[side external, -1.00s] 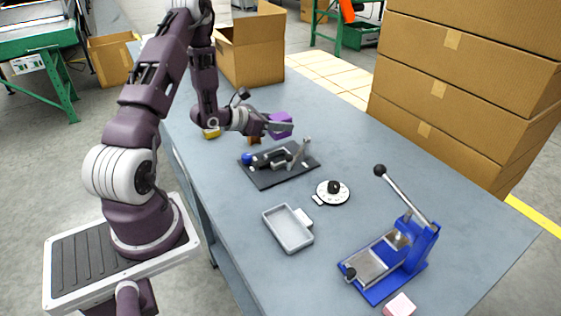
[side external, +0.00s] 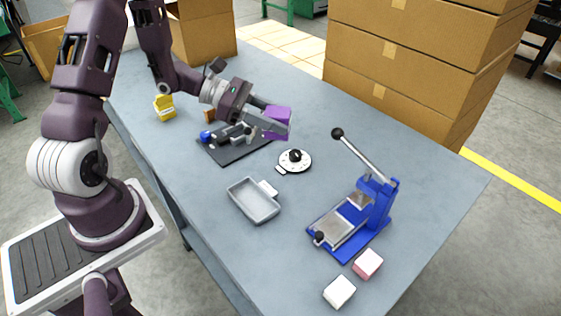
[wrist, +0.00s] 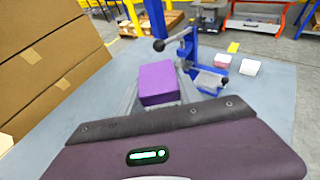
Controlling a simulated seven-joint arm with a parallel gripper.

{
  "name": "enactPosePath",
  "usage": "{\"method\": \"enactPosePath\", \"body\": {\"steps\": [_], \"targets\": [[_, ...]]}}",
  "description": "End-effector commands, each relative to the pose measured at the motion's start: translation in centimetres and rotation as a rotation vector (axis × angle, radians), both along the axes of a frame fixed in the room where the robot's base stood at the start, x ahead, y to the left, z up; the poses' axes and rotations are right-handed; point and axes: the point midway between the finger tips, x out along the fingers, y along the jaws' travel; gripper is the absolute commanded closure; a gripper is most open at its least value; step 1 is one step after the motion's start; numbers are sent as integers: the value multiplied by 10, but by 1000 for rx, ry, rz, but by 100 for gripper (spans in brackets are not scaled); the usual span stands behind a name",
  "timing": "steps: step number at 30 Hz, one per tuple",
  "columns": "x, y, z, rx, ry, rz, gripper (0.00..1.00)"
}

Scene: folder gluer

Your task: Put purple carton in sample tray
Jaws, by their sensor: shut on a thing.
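The purple carton (side external: 277,121) is held in my gripper (side external: 278,126), which is shut on it, raised above the table near the black fixture plate. The carton also shows in the wrist view (wrist: 158,83), between the fingers just beyond the gripper body. The sample tray (side external: 256,203) is a shallow grey rectangular tray with a small tab, lying empty on the table. It is below and slightly left of the carton in the side view. I cannot make out the tray in the wrist view.
A black plate with a clamp (side external: 222,147) lies under my forearm. A white round dial (side external: 293,161) sits beside the tray. A blue lever press (side external: 362,215) stands to the right, with pink (side external: 367,264) and white (side external: 339,291) blocks near it. Stacked cardboard boxes (side external: 420,65) stand behind.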

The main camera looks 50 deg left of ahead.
Motion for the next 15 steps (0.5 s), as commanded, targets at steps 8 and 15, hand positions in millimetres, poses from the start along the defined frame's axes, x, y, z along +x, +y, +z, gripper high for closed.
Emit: {"method": "enactPosePath", "body": {"steps": [8,15], "targets": [[-8,-11,-5,3,-2,-87,100],[-41,-21,-42,4,-13,-392,100]]}}
